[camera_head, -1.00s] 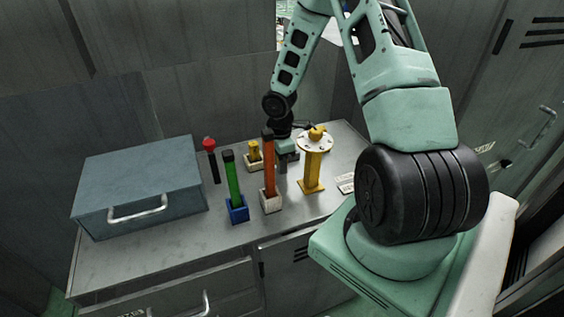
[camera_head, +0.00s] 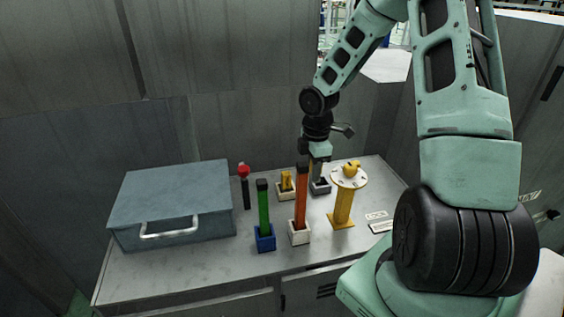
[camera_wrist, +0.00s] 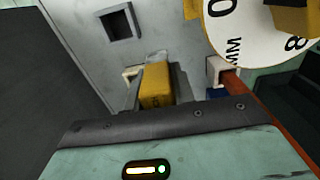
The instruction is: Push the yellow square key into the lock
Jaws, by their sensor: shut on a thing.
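The yellow square key (camera_wrist: 157,84) is a yellow block between the dark fingers of my gripper (camera_wrist: 158,95) in the wrist view. My gripper is shut on it. A dark square hole (camera_wrist: 118,25) in the grey surface shows above it in that view; I cannot tell for sure that it is the lock. In the head view my gripper (camera_head: 319,180) points down at the rear of the bench, between the orange post (camera_head: 301,198) and the dial stand. The key is hard to make out there, and that hole is not clear.
A yellow stand with a round white dial (camera_head: 343,205) is close right of my gripper. A yellow piece in a pale base (camera_head: 286,186) is to its left. A green post (camera_head: 264,210), a red-topped stick (camera_head: 244,185) and a blue-grey case (camera_head: 172,205) stand further left.

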